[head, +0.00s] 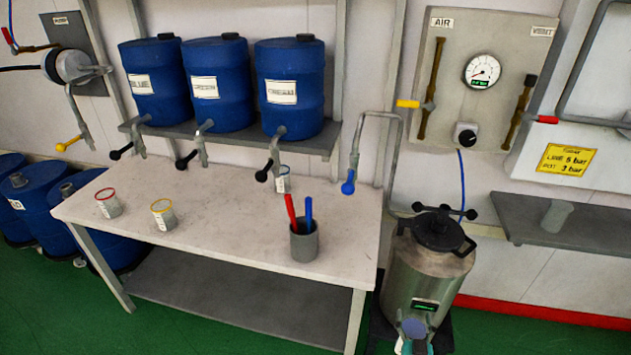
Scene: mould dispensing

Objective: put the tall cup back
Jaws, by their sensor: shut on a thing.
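My gripper (415,342) is at the bottom edge of the head view, in front of the steel pot. It is shut on a small greyish-blue, round-topped thing (413,328), which I take to be the tall cup. Its lower part is hidden by the fingers and the picture edge, so its height and contents cannot be seen. A plain grey cup (556,216) stands at the right, at the grey wall shelf (520,226).
The white table (230,225) bears a red-rimmed cup (108,203), a yellow-rimmed cup (163,215), a blue-rimmed cup (284,182) and a grey pen holder (304,243). The steel pot (425,275) stands right of the table. Taps from blue drums (290,88) overhang the table.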

